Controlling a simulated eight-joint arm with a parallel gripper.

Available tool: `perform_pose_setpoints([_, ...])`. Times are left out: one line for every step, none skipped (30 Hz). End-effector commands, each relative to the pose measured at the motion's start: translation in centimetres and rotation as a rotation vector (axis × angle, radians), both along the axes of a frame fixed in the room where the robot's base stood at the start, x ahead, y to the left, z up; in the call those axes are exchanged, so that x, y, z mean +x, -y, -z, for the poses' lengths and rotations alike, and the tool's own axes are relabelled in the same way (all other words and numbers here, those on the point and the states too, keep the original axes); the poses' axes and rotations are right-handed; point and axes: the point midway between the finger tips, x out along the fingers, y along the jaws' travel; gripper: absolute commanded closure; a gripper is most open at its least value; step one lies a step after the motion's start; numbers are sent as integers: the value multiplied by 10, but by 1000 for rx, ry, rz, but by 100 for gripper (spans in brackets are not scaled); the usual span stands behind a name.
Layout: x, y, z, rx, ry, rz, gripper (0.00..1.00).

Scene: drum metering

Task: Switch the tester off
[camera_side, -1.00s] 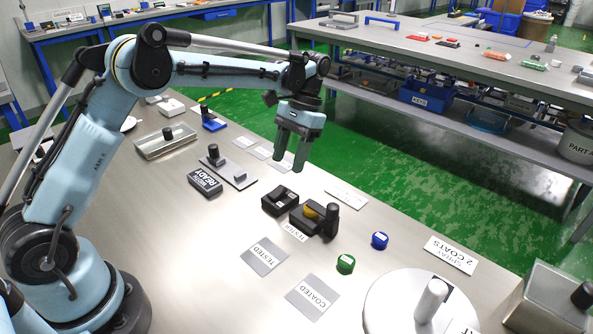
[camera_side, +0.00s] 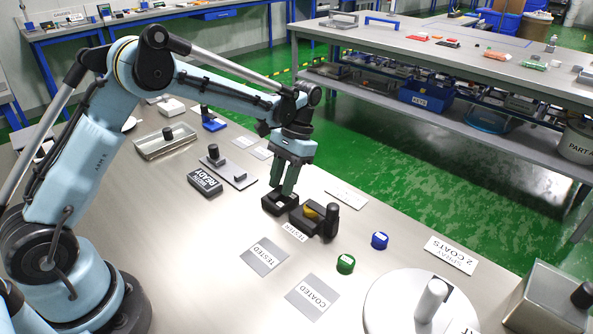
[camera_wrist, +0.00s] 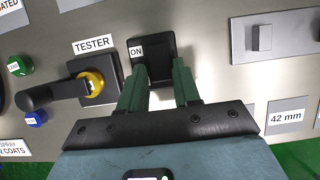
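The tester (camera_side: 318,220) is a dark unit with a yellow knob and a black lever, standing on the metal table behind its TESTER label (camera_side: 296,233). The tester also shows at left in the wrist view (camera_wrist: 111,72). Beside it is a black switch block (camera_side: 268,203) with a white ON label (camera_wrist: 136,50) at its left edge in the wrist view. My gripper (camera_side: 282,190) points down at this block. In the wrist view its two green fingers (camera_wrist: 157,75) are apart, with part of the block visible between them. The fingertips overlap the block, so contact is unclear.
Green (camera_side: 345,264) and blue (camera_side: 379,240) caps lie right of the tester. TESTED (camera_side: 264,257) and COATED (camera_side: 312,297) plates lie in front. A black READY block (camera_side: 204,183) and a grey plate with a knob (camera_side: 232,174) are to the left.

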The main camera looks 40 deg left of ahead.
Motion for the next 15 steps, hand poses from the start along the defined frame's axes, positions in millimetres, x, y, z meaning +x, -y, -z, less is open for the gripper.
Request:
perform_pose_setpoints([0, 0, 0, 0, 0, 0, 76])
perform_pose_setpoints([0, 0, 0, 0, 0, 0, 80])
perform_pose_setpoints([0, 0, 0, 0, 0, 0, 87])
perform_pose_setpoints([0, 0, 0, 0, 0, 0, 91])
perform_pose_setpoints([0, 0, 0, 0, 0, 0, 96])
perform_pose_setpoints([0, 0, 0, 0, 0, 0, 100])
perform_pose_setpoints([0, 0, 0, 0, 0, 0, 100])
perform_pose_setpoints([0, 0, 0, 0, 1, 0, 100])
perform_pose_setpoints([0, 0, 0, 0, 5, 0, 100])
perform_pose_setpoints([0, 0, -1, 0, 12, 0, 100])
perform_pose_setpoints([-1, 0, -1, 0, 21, 0, 100])
perform_pose_setpoints([-1, 0, -1, 0, 37, 0, 100])
perform_pose_setpoints([-2, 0, -1, -1, 50, 0, 100])
perform_pose_setpoints([-2, 0, -1, -1, 65, 0, 100])
perform_pose_setpoints([-3, 0, -2, -1, 82, 0, 100])
